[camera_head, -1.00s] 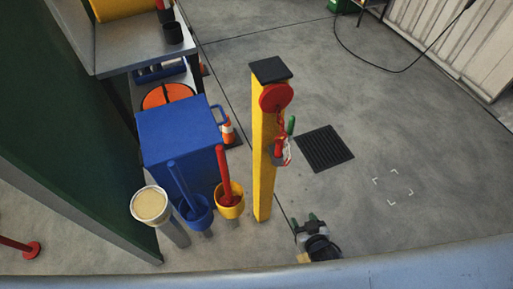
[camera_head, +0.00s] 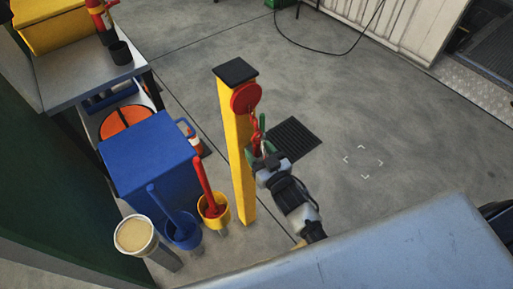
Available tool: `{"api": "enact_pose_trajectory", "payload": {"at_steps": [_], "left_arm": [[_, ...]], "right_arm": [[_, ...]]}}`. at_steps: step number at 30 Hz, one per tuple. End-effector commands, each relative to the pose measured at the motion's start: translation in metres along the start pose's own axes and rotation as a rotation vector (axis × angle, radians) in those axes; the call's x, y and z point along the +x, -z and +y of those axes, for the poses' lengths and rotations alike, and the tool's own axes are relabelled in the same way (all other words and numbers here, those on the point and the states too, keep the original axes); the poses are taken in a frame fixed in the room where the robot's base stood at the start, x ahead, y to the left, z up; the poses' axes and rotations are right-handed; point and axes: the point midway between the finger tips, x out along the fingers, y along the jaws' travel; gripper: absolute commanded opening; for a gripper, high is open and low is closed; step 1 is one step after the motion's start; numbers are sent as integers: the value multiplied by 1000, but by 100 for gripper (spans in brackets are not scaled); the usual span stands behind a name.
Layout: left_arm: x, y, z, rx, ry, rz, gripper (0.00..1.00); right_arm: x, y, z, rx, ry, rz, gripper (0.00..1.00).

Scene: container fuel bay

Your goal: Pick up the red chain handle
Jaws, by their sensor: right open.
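A yellow post (camera_head: 237,150) with a black cap stands in the middle of the view. A red disc (camera_head: 246,98) is on its upper side. A red chain (camera_head: 254,128) hangs below the disc. The handle at its lower end is mostly hidden by my right gripper, with a green upright piece beside the chain. My right gripper (camera_head: 262,154) is open at the lower end of the chain, close to the post. I cannot tell whether its green fingers are around the handle or only beside it. My left gripper is not in view.
Left of the post stand a blue bin (camera_head: 150,160), a yellow bucket (camera_head: 213,211), a blue bucket (camera_head: 184,236) and a white-rimmed container (camera_head: 136,236). A grey bench (camera_head: 85,75) is behind them. A dark floor grate (camera_head: 293,139) lies right of the post. The floor farther right is clear.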

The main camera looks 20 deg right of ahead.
Motion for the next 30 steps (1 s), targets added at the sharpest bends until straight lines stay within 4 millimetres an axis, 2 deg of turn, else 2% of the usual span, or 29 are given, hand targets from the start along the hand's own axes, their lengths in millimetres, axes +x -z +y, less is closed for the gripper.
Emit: {"api": "enact_pose_trajectory", "payload": {"at_steps": [3,6,15,26,30], "left_arm": [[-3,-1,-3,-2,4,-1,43],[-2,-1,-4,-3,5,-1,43],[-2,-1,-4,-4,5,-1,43],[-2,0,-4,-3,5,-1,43],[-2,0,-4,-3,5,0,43]], "right_arm": [[21,2,2,-1,-1,2,53],[33,0,2,0,-1,2,53],[38,0,2,0,-1,0,53],[38,0,2,-1,-1,0,0],[38,0,2,-1,0,1,0]]}}
